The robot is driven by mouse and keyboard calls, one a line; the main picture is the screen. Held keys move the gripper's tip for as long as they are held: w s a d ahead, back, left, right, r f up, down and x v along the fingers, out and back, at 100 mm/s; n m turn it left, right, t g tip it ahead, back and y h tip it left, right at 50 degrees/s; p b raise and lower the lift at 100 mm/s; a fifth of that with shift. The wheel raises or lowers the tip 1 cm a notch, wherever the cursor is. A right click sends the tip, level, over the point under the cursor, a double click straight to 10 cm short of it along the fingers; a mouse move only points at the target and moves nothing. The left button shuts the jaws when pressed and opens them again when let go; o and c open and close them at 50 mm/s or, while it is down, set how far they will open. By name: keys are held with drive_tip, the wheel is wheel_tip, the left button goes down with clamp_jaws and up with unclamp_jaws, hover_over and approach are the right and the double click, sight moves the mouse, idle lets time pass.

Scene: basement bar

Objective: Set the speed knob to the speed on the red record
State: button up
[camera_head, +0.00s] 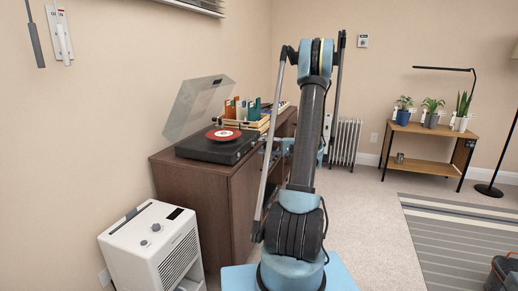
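A black record player (190,151) stands on a brown wooden cabinet (190,185), left of my arm. Its clear lid (197,106) is raised. A red record (223,134) with a pale label lies on the platter; any speed marking is too small to read. I cannot make out the speed knob on the player at this size. My arm rises in the middle of the view, to the right of the player. Blue parts of it show behind its upright link, but I cannot make out my gripper's fingers.
Several upright colored items (240,110) stand in a wooden crate (250,124) behind the player. A white appliance (150,248) with knobs stands before the cabinet. A radiator (346,143) and plant shelf (425,133) are at the back.

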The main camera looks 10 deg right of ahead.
drive_tip(key=v, duration=0.8)
drive_tip(key=shift+d, duration=0.35)
drive_tip(key=shift+s, duration=0.15)
drive_tip(key=s+a+r+n+g+h, duration=0.25)
drive_tip(key=s+a+g+h, duration=0.35)
drive_tip(key=s+a, duration=1.1)
drive_tip(key=s+d+f+n+h, duration=0.2)
drive_tip(key=s+f+h, duration=0.2)
drive_tip(key=s, duration=0.7)
drive_tip(key=s+d+f+n+h, duration=0.2)
drive_tip(key=s+f+h, duration=0.2)
drive_tip(key=s, duration=0.7)
drive_tip(key=shift+s+d+h, duration=0.3)
drive_tip(key=shift+d+h, duration=0.1)
drive_tip(key=shift+h, duration=0.3)
